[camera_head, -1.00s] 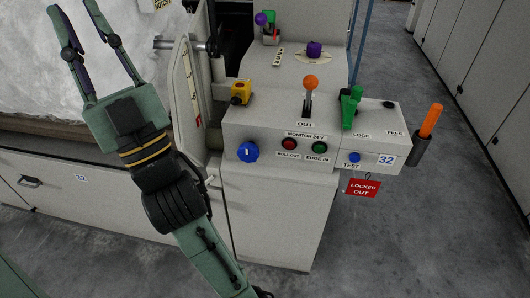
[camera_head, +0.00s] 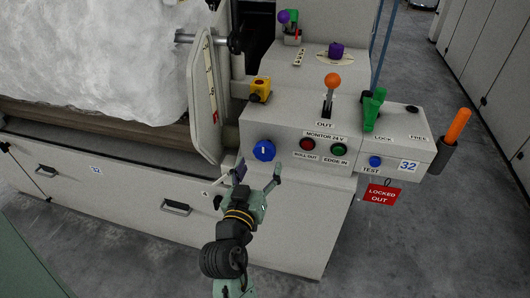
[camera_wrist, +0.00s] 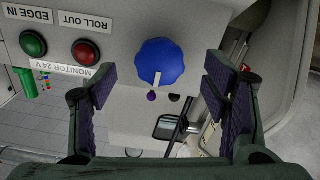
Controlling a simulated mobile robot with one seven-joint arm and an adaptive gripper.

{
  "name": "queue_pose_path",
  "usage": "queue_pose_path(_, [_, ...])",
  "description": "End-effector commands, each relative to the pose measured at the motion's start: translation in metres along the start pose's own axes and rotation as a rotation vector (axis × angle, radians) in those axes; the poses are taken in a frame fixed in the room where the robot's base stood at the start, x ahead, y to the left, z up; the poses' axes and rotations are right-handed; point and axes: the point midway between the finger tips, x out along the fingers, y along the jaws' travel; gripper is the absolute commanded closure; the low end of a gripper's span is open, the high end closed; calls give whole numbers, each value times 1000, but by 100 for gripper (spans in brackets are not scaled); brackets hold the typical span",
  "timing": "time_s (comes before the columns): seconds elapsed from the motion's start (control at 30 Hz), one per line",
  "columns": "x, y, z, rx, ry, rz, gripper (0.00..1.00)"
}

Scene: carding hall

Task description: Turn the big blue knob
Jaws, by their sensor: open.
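The big blue knob (camera_head: 264,151) is on the left of the control panel's front face, with a white pointer mark on it. In the wrist view the knob (camera_wrist: 160,62) is round and scalloped, with its white mark toward the lower edge. My gripper (camera_head: 258,170) is open and empty, just below and in front of the knob. In the wrist view my gripper's two fingers (camera_wrist: 157,75) stand wide apart, one on either side of the knob. I see no contact between the fingers and the knob.
Right of the knob are a red button (camera_head: 307,144) and a green button (camera_head: 339,150). An orange-balled lever (camera_head: 331,90) and a green handle (camera_head: 373,108) stand above. A yellow switch box (camera_head: 260,89) is upper left. A red "locked out" tag (camera_head: 381,194) hangs at the right.

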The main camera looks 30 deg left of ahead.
Motion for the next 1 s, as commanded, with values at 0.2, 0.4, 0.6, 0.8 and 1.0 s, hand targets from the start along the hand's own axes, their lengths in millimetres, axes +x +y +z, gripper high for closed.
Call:
queue_pose_path(0.2, [40, 1, -5, 1, 1, 0, 31])
queue_pose_path(0.4, [58, 0, -3, 0, 2, -1, 31])
queue_pose_path(0.6, [62, 0, -2, 1, 2, -2, 31])
queue_pose_path(0.8, [62, 0, -2, 1, 2, -2, 36])
queue_pose_path(1.0, [61, 0, -2, 1, 2, -2, 49])
